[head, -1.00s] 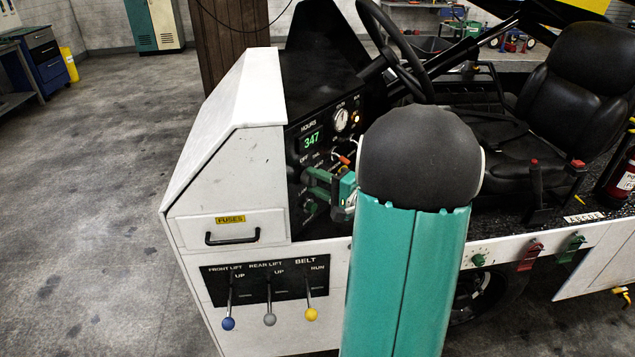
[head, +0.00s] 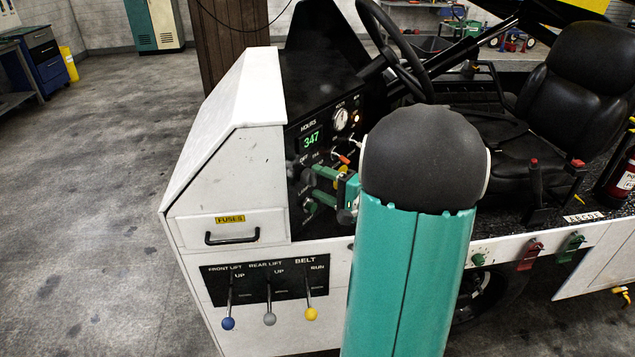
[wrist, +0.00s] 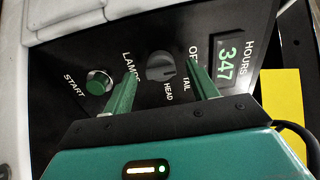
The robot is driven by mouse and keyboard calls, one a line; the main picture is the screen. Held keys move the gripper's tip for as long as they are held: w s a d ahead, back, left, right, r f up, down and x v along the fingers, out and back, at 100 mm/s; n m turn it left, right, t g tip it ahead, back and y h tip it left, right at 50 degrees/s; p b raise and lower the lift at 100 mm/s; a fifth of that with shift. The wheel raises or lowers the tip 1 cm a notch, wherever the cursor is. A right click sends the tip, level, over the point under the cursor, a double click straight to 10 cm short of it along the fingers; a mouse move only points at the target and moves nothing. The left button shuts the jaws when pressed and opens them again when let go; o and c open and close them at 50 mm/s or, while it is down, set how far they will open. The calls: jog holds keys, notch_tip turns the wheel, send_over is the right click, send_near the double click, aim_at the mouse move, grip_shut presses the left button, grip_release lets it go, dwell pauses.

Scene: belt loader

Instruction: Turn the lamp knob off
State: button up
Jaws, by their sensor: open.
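The lamp knob (wrist: 160,67) is a dark grey dial on the black panel, in the middle of the wrist view. The words LAMPS, OFF, TAIL and HEAD stand around it. I cannot tell which mark it points at. My gripper (wrist: 163,67) is open, with one green finger on either side of the knob. I cannot tell whether the fingers touch it. In the head view my gripper (head: 314,183) is at the panel, and its fingers hide much of the knob area.
A green START button (wrist: 98,83) is left of the fingers. The HOURS display (wrist: 229,62) reads 347, close to the right finger. In the head view, the steering wheel (head: 398,50) is above, and three levers (head: 270,319) are below on the white body (head: 225,180).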

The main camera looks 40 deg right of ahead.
jog(key=s+d, duration=0.2)
jog(key=s, duration=1)
jog(key=w+a+n+g+y, duration=0.25)
jog(key=a+g, duration=0.25)
jog(key=a, duration=0.5)
jog(key=w+a+n+g+y, duration=0.1)
jog(key=a+n+g+y, duration=0.3)
jog(key=a, duration=0.7)
jog(key=s+a+r+n+g+h, duration=0.3)
jog(key=s+a+n+h, duration=0.3)
jog(key=a+n+h, duration=0.3)
jog(key=a+r+h, duration=0.1)
jog(key=a, duration=0.2)
jog(key=shift+a, duration=0.1)
jog(key=shift+c, duration=0.2)
